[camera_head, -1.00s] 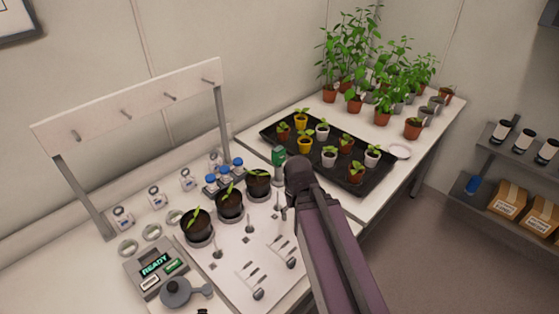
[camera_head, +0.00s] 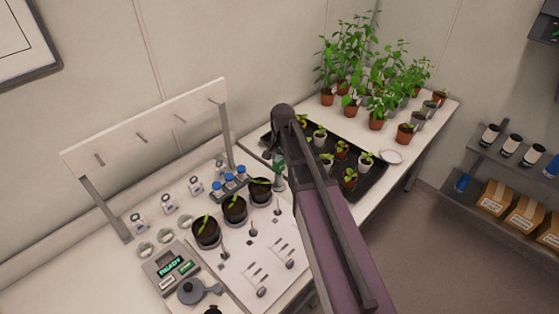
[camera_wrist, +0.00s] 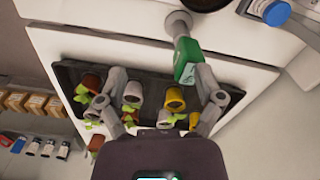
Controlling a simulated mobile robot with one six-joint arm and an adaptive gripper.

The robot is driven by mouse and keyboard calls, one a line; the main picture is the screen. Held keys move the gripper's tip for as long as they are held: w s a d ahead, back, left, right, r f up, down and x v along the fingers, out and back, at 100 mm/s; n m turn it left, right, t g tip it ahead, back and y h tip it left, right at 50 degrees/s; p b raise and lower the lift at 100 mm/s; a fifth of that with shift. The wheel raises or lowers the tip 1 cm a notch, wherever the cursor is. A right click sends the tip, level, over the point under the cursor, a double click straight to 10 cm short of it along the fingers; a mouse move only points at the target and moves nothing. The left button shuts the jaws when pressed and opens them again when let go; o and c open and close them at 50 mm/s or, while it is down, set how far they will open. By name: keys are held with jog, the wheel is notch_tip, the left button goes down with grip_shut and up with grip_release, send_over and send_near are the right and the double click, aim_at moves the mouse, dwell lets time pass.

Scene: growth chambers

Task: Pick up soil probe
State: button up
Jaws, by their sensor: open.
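A green tool with a small white label (camera_wrist: 188,62) stands on a grey round base at the bench edge in the wrist view. It may be the soil probe, but I cannot tell for sure. In the head view its green body (camera_head: 279,167) is partly hidden by my arm.
Dark pots (camera_head: 234,210), blue-capped bottles (camera_head: 229,180) and a READY device (camera_head: 172,268) stand to the left. Small tools (camera_head: 286,250) lie on a white mat. A peg rack (camera_head: 150,130) rises behind.

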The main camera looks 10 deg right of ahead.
aim_at(279, 159)
jog(key=w+r+m+p, duration=0.3)
jog(key=w+r, duration=0.2)
jog(key=w, duration=0.1)
jog(key=shift+p, duration=0.4)
notch_tip(279, 159, down, 9)
jog(key=b, duration=0.8)
jog(key=shift+r+b, duration=0.15)
jog(key=shift+b, duration=0.2)
jog(key=shift+s+f+b, duration=0.2)
jog(key=shift+f+b, duration=2.4)
grip_shut()
